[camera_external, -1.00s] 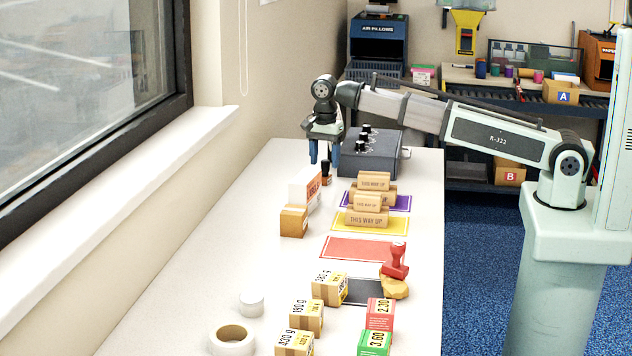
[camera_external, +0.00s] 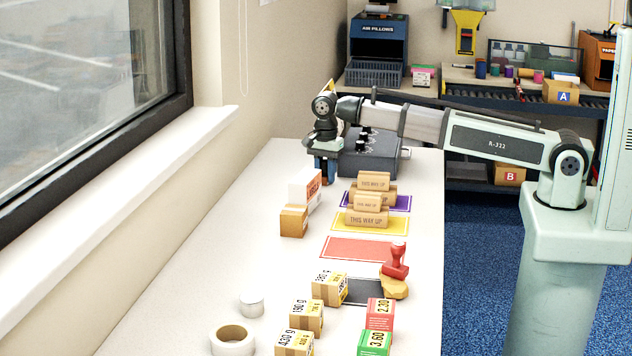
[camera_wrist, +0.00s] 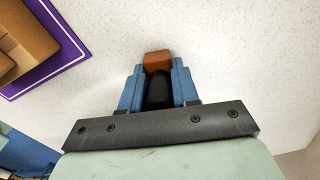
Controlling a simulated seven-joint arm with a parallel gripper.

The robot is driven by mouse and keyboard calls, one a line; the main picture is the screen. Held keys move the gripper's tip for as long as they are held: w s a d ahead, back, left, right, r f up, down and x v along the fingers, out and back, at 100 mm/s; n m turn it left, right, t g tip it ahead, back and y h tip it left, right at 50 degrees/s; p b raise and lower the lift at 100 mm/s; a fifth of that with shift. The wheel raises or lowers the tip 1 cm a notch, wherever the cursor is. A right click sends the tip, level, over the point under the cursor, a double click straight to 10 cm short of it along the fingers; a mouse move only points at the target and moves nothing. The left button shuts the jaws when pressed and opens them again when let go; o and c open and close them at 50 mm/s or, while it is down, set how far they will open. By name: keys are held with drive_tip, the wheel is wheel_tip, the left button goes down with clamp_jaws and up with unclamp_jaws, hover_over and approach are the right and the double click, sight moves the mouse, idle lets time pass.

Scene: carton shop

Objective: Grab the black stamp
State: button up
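The black stamp (camera_wrist: 158,90) has a dark handle and a brown block end, seen in the wrist view. It lies between the two blue fingers of my gripper (camera_wrist: 158,84), one on each side. The fingers look very close to its sides, but I cannot tell whether they press on it. In the external view my gripper (camera_external: 326,173) is low at the far end of the white table, left of the grey control box, with its fingers mostly hiding the stamp.
The grey box with knobs (camera_external: 370,158) stands close right of my gripper. A white-and-red box (camera_external: 305,189) and a brown carton (camera_external: 293,221) stand nearer. A red stamp (camera_external: 396,262) is farther forward. The table's left side is mostly clear.

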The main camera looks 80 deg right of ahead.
clamp_jaws()
drive_tip(key=shift+r, duration=0.1)
